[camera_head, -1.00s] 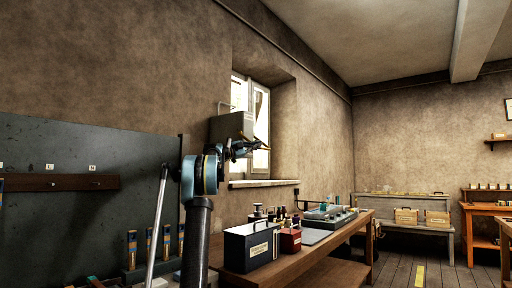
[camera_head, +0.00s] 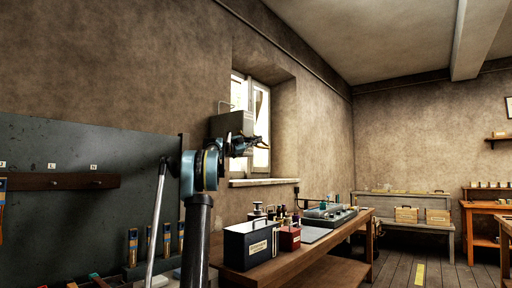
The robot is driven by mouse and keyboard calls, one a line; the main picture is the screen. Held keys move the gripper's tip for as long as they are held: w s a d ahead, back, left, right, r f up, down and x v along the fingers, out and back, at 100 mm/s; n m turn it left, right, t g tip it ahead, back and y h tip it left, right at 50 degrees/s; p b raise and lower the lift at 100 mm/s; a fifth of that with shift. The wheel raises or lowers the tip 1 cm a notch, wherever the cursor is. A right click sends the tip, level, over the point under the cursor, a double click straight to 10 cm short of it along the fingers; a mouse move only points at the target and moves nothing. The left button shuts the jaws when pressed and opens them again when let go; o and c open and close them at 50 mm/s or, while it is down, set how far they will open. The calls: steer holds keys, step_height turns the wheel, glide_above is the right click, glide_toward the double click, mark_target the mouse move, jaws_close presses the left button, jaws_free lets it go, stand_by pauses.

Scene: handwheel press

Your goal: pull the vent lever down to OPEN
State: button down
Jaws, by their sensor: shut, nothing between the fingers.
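My gripper (camera_head: 263,145) is raised in front of the window (camera_head: 259,105), at the end of my blue and black arm. It is shut, with nothing visible in it; its fingertips are small and dark. A grey box-like shape (camera_head: 222,124) with a thin wire loop above it is just left of and behind my wrist; I cannot tell what it is. No vent lever or OPEN mark can be made out. My wrist and gripper cover part of the window area. Whether the gripper touches anything there cannot be told.
A workbench (camera_head: 334,246) below holds a dark blue box (camera_head: 249,246), a red box (camera_head: 289,238) and a tray of equipment (camera_head: 330,216). A dark board (camera_head: 70,225) stands at left. Floor (camera_head: 398,272) is open at right. A windowsill (camera_head: 262,182) juts below the window.

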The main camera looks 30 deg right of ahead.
steer(key=s+v, duration=0.1)
steer(key=v, duration=0.7)
steer(key=shift+w+f, duration=0.25)
steer(key=shift+w, duration=0.2)
steer(key=shift+a, duration=0.15)
